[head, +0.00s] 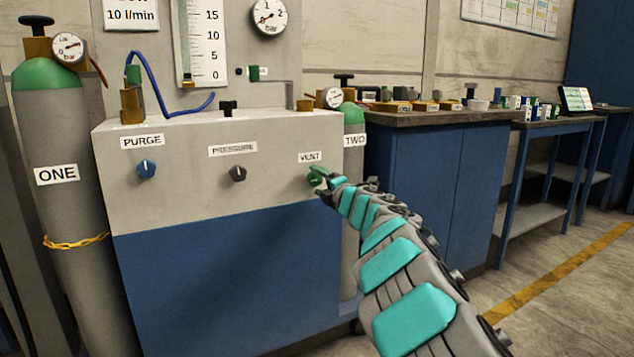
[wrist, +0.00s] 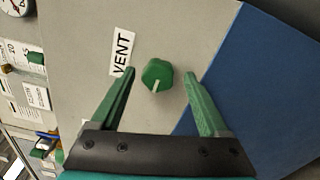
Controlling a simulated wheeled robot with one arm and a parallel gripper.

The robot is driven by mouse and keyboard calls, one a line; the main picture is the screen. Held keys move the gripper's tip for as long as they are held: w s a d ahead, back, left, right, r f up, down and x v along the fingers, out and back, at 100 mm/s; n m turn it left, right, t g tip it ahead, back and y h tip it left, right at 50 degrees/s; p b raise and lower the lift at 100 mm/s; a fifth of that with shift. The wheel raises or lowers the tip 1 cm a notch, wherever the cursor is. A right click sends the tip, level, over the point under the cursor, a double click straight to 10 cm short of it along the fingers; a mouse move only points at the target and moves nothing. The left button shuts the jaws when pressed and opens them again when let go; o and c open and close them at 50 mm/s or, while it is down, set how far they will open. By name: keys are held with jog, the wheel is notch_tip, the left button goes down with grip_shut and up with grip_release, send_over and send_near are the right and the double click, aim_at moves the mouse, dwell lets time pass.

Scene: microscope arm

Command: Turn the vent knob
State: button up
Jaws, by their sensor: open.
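The green vent knob (wrist: 157,76) with a white pointer line sits on the grey panel beside the VENT label (wrist: 122,52). My gripper (wrist: 160,75) is open, with one green finger on each side of the knob in the wrist view and visible gaps to both. I cannot tell how far the fingertips are from the panel. In the head view my gripper (head: 318,184) is at the panel under the VENT label, and it largely hides the knob.
On the same panel are the blue PURGE knob (head: 146,169) and the dark PRESSURE knob (head: 237,173). Gas cylinder ONE (head: 62,130) stands at the left, and cylinder TWO (head: 353,135) stands just right of the panel. A workbench (head: 440,118) with small items is at the right.

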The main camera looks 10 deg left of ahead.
jog(key=v, duration=0.6)
jog(key=shift+s, duration=0.25)
jog(key=shift+d, duration=0.15)
